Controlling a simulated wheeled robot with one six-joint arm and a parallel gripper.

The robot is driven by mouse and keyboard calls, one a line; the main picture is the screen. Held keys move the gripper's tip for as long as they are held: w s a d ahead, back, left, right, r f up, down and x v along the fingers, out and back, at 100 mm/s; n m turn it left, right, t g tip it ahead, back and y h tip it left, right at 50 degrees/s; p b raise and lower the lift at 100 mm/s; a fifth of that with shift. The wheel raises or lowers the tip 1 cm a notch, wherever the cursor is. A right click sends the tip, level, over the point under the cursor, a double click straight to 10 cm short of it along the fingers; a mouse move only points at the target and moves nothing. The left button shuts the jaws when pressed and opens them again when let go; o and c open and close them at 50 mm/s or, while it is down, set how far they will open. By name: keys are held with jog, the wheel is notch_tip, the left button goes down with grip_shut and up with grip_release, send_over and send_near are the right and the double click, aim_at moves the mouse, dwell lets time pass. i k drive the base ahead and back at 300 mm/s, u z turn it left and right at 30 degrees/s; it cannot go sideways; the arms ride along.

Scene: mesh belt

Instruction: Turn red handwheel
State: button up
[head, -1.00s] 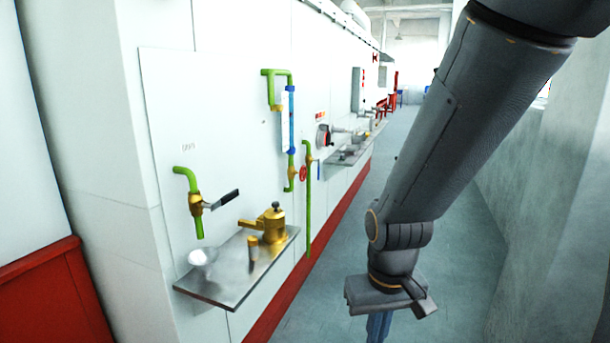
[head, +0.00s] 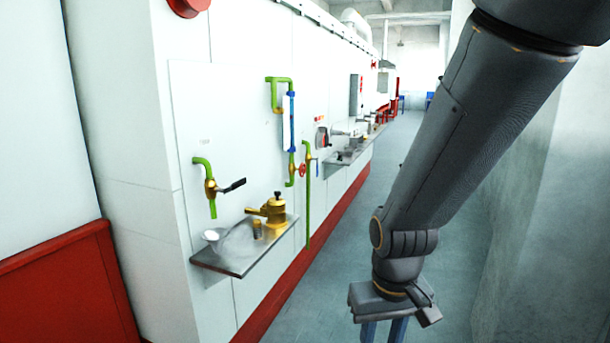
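A small red handwheel (head: 301,169) sits on a brass valve at the lower end of the green and blue pipework on the white wall panel. It is seen nearly edge-on. A second red, round, wheel-like part (head: 187,6) is cut off by the top edge of the head view; I cannot tell if it is a handwheel. My gripper (head: 384,333) hangs down at the bottom, right of the wall and apart from both. Its two fingers show a gap with nothing seen between them; their tips are cut off by the frame edge.
A metal shelf (head: 213,262) with a brass device (head: 273,209) juts from the wall. A green pipe with a black lever (head: 233,186) is above it. More shelves follow farther along. The grey floor aisle (head: 330,240) is clear; a pale wall (head: 560,220) bounds the right.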

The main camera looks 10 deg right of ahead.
aim_at(302, 168)
jog(key=z, duration=0.55)
jog(key=i, duration=0.65)
jog(key=z, duration=0.55)
jog(key=i, duration=1.25)
jog(key=u, duration=1)
jog(key=i, duration=1.05)
jog(key=u, duration=0.9)
